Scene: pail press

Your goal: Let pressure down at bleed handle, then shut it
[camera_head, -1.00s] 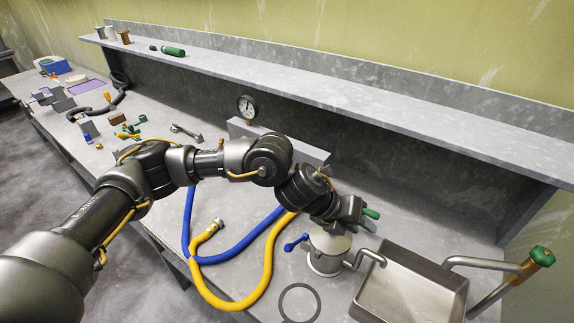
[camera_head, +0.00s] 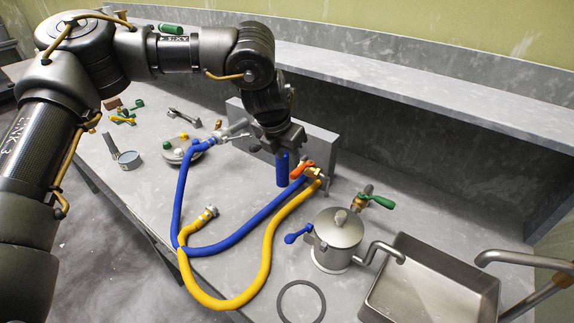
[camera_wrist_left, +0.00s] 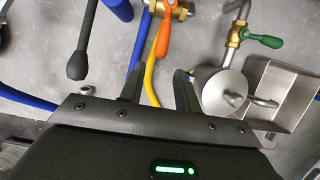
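My left gripper (camera_head: 287,150) is over the valve at the grey block. In the left wrist view its two fingers (camera_wrist_left: 158,92) are apart with nothing held between them. An orange handle (camera_head: 302,168) on a brass valve lies close by; in the wrist view the orange handle (camera_wrist_left: 165,32) is just beyond the fingertips, with no clear contact. The lidded metal pot (camera_head: 338,240) has a blue handle (camera_head: 298,235) at its left and a green handle (camera_head: 377,201) on a brass valve behind it. Which handle is the bleed is unlabelled. My right gripper is out of view.
A blue hose (camera_head: 225,240) and a yellow hose (camera_head: 268,262) loop across the bench. A black rod (camera_wrist_left: 80,55) with a rounded end stands left of the fingers. A metal tray (camera_head: 430,285) is right of the pot, a black ring (camera_head: 300,300) in front. A shelf (camera_head: 420,92) overhangs the back.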

